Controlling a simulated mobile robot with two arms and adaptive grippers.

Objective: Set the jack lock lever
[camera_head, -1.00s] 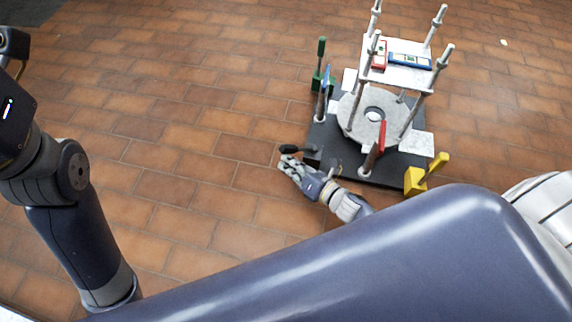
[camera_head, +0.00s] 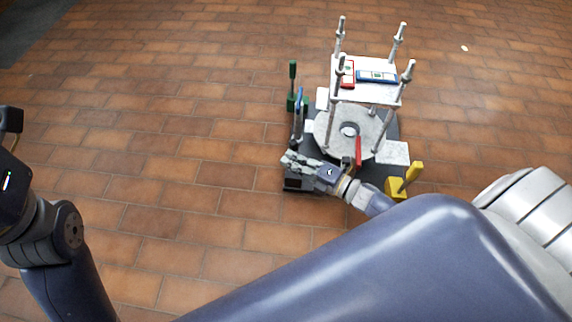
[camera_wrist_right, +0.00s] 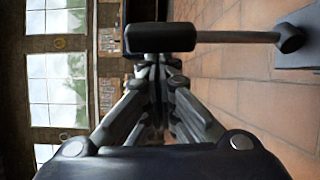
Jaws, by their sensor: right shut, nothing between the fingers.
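The lever with a black grip (camera_wrist_right: 160,38) shows in the right wrist view, with a grey rod running right to a round dark pivot (camera_wrist_right: 290,38). I take it for the jack lock lever. My right gripper (camera_wrist_right: 158,66) is shut and empty, its fingertips close to the black grip; I cannot tell whether they touch. In the head view the right gripper (camera_head: 290,158) is over a dark grey block (camera_head: 298,183) at the near left corner of the flange stand, and it hides the lever there. My left arm is at the left edge; its gripper is out of sight.
The stand carries a round grey flange (camera_head: 320,130), several upright posts and a white top plate (camera_head: 378,92) with red and blue pieces. A green lever (camera_head: 293,85), a blue handle (camera_head: 299,100), a red handle (camera_head: 358,150) and a yellow lever (camera_head: 405,180) stand around it. Floor left is clear.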

